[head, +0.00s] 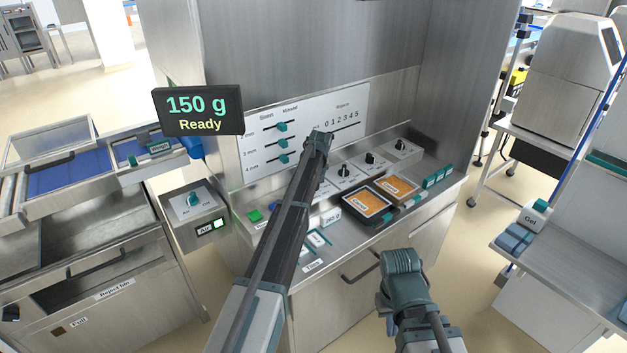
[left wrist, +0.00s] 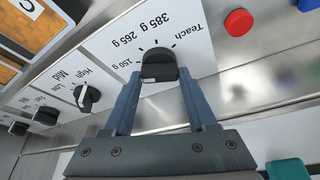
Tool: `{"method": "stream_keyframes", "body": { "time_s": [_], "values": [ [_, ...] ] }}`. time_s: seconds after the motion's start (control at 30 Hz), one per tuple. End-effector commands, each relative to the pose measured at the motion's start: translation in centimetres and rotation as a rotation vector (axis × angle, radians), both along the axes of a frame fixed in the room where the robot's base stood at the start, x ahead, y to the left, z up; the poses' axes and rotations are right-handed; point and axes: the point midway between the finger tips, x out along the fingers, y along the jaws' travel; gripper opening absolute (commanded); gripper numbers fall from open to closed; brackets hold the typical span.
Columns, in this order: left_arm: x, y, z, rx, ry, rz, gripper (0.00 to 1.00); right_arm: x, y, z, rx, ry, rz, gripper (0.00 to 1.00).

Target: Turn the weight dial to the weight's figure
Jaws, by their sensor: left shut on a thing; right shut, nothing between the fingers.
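The weight dial (left wrist: 158,66) is a black knob on a white plate, upside down in the left wrist view. Its figures include 150 g, 265 g and 385 g, plus Teach. My left gripper (left wrist: 160,82) is shut on the knob, a finger at each side. I cannot tell for sure which figure the knob points to. In the head view my left arm reaches over the console and hides this dial. A black display (head: 198,111) reads 150 g and Ready. My right gripper (head: 401,262) is shut and empty, in front of the console.
A High/Mid/Low dial (left wrist: 87,97) is beside the weight dial, with a red button (left wrist: 238,22) on the other side. Two orange-filled packs (head: 367,201) lie on the console. An Air box (head: 194,205) stands left and a Gel shelf (head: 560,265) right.

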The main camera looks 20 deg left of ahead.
Motion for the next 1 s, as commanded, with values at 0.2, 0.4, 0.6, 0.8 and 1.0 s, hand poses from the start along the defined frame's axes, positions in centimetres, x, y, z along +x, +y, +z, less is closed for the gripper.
{"method": "stream_keyframes", "body": {
  "time_s": [0.2, 0.4, 0.6, 0.8, 1.0],
  "values": [
    [-0.03, -0.02, -0.02, 0.000, 0.002, 0.032, 0.02, 0.00, 0.00, 0.00, 0.000, 0.000, 0.000, 0.00],
    [-0.05, -0.03, -0.02, 0.000, 0.002, 0.036, 0.02, 0.00, 0.00, 0.00, 0.000, 0.000, 0.000, 0.00],
    [-0.06, -0.03, -0.03, -0.002, 0.003, 0.037, 0.59, 0.00, 0.00, 0.00, 0.000, 0.000, 0.000, 0.00],
    [-0.04, -0.03, -0.02, -0.001, 0.002, 0.036, 0.88, 0.00, 0.00, 0.00, 0.000, 0.000, 0.000, 0.00],
    [-0.01, -0.03, -0.01, -0.001, 0.001, 0.035, 0.88, 0.00, 0.00, 0.00, 0.000, 0.000, 0.000, 0.00]
  ]
}}
